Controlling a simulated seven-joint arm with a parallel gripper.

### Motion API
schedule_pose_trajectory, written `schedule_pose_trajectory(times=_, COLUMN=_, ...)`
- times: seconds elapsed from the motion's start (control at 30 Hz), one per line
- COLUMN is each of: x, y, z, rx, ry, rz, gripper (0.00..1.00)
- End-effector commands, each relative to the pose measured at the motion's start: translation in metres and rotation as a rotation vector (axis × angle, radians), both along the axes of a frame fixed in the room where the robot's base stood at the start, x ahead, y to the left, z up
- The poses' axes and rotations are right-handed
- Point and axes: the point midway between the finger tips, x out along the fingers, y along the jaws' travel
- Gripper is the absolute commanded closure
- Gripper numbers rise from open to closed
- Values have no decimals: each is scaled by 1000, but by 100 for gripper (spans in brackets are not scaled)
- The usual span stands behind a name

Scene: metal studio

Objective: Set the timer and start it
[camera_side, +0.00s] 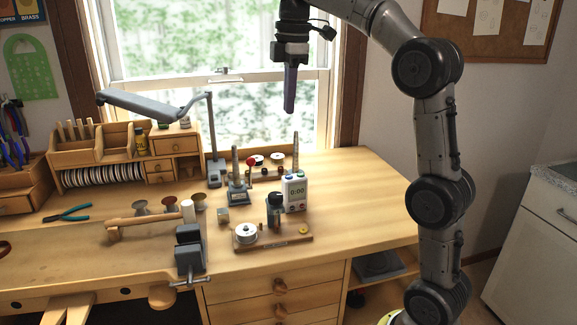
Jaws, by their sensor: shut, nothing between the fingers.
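The timer (295,193) is a small white box standing upright on the workbench, right of centre. Its display appears to read 0:00, and small coloured buttons show above and below the display. My gripper (289,108) hangs pointing down in front of the window, well above the timer and apart from everything. Its fingers are together and hold nothing.
A vise (190,255) is at the bench's front edge. The bench top (365,205) to the right is clear.

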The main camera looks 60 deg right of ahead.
Motion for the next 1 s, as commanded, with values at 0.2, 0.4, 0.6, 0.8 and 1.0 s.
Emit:
schedule_pose_trajectory(times=0.2, x=31, y=-40, z=-29, rx=18, ry=46, rz=-65, gripper=100)
schedule_pose_trajectory(times=0.4, x=35, y=-54, z=-48, rx=33, ry=84, rz=-93, gripper=100)
schedule_pose_trajectory(times=0.6, x=34, y=-55, z=-47, rx=32, ry=83, rz=-97, gripper=100)
schedule_pose_trajectory(times=0.8, x=34, y=-54, z=-50, rx=33, ry=84, rz=-96, gripper=100)
schedule_pose_trajectory(times=1.0, x=33, y=-54, z=-69, rx=34, ry=86, rz=-97, gripper=100)
